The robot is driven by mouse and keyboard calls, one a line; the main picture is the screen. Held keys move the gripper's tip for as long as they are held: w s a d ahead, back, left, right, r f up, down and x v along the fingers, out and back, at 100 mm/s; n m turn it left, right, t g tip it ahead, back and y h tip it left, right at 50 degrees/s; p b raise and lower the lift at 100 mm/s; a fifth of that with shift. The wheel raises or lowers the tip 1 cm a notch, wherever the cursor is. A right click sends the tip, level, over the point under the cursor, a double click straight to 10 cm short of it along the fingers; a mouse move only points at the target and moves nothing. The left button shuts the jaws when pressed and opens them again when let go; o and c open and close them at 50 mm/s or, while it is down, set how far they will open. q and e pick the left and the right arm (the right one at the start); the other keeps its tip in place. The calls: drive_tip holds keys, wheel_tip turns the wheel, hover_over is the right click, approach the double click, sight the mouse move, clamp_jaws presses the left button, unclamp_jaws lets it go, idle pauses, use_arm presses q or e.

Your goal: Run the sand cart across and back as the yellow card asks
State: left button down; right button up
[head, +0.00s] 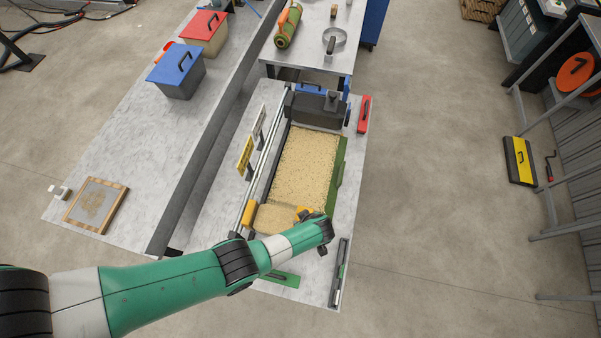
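The yellow card (244,156) stands upright on the left side of the bench, and its writing is too small to read. A dark grey box-shaped cart (314,108) with an upright handle sits across the far end of the long tan bed (304,165). I take it to be the sand cart. My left arm reaches in from the lower left. Its gripper (317,217) is over the near right corner of the bed, well apart from the cart, and its fingers are too hidden to read. My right gripper is not in view.
A pale card (259,119) stands beyond the yellow one. A silver rail (264,170) runs along the bed's left side. A yellow block (249,213) is at the near left corner. A green strip (338,180) and a red tool (364,114) lie to the right.

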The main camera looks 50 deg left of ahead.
use_arm(q)
drive_tip(key=shift+s+d+r, duration=0.1)
drive_tip(key=shift+s+d, duration=0.05)
idle(0.3)
drive_tip(key=shift+c, duration=2.3)
unclamp_jaws()
drive_tip(key=shift+s, duration=0.15)
drive_tip(key=p+v, duration=0.6)
drive_tip(key=v, duration=0.5)
drive_tip(key=shift+d+r, duration=0.2)
drive_tip(key=shift+d, duration=0.05)
